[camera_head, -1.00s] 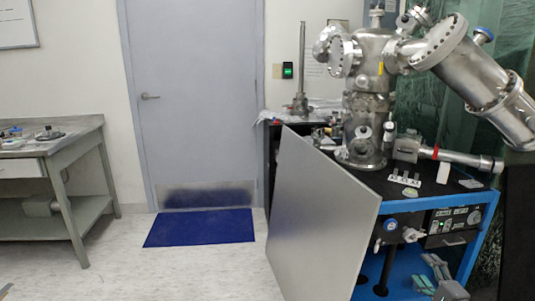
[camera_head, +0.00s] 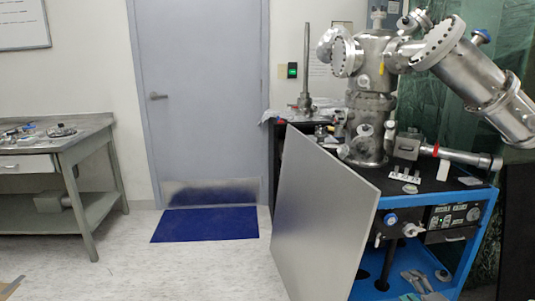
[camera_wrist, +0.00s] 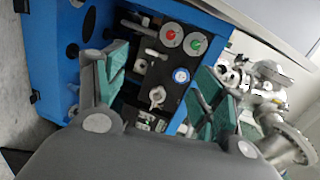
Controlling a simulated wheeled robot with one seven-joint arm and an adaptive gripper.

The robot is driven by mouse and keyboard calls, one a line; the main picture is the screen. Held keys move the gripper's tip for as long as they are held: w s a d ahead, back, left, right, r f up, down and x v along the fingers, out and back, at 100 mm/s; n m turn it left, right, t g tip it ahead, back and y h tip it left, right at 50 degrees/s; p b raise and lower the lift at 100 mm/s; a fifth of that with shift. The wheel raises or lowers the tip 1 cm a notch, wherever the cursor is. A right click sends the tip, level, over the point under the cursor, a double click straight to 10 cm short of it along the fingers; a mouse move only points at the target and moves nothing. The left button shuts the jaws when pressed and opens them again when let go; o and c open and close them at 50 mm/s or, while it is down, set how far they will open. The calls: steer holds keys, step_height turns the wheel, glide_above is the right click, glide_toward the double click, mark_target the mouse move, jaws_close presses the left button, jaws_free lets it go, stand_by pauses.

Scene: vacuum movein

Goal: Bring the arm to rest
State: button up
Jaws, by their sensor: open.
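My gripper (camera_wrist: 160,85) shows in the wrist view with its two teal-padded fingers wide apart and nothing between them. The fingers point at the front of the blue-framed vacuum cart, which appears tilted in this view. A blue-ringed gauge (camera_wrist: 181,76), a red button (camera_wrist: 170,35) and a green button (camera_wrist: 195,44) lie beyond the fingertips. In the head view, greyish-teal parts (camera_head: 416,281) at the lower right look like my gripper's fingers, low in front of the cart's open lower bay. I cannot tell their exact distance from the cart.
The cart's blue frame (camera_head: 482,225) carries a steel vacuum chamber (camera_head: 371,115). A large grey panel (camera_head: 322,215) stands slanted at the cart's left side. A grey workbench (camera_head: 85,130) is at the left. The floor (camera_head: 200,270) between bench and panel is clear.

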steer(key=s+a+f+n+g, duration=0.7)
steer(key=s+a+f, duration=0.5)
steer(key=a+f, duration=0.3)
steer(key=s+a+f+n+g+h, duration=0.1)
steer(key=s+a+f+n+g, duration=0.2)
steer(key=s, duration=0.6)
steer(key=s+a+f+n+g, duration=0.2)
steer(key=s+f+n+g, duration=0.1)
steer(key=s, duration=0.6)
steer(key=s+a+f+n+g+h, duration=0.1)
steer(key=s+a+f+n+g, duration=0.15)
steer(key=s, duration=0.65)
step_height(320, 180, up, 16)
steer(key=p, duration=1.6)
steer(key=shift+s, duration=0.35)
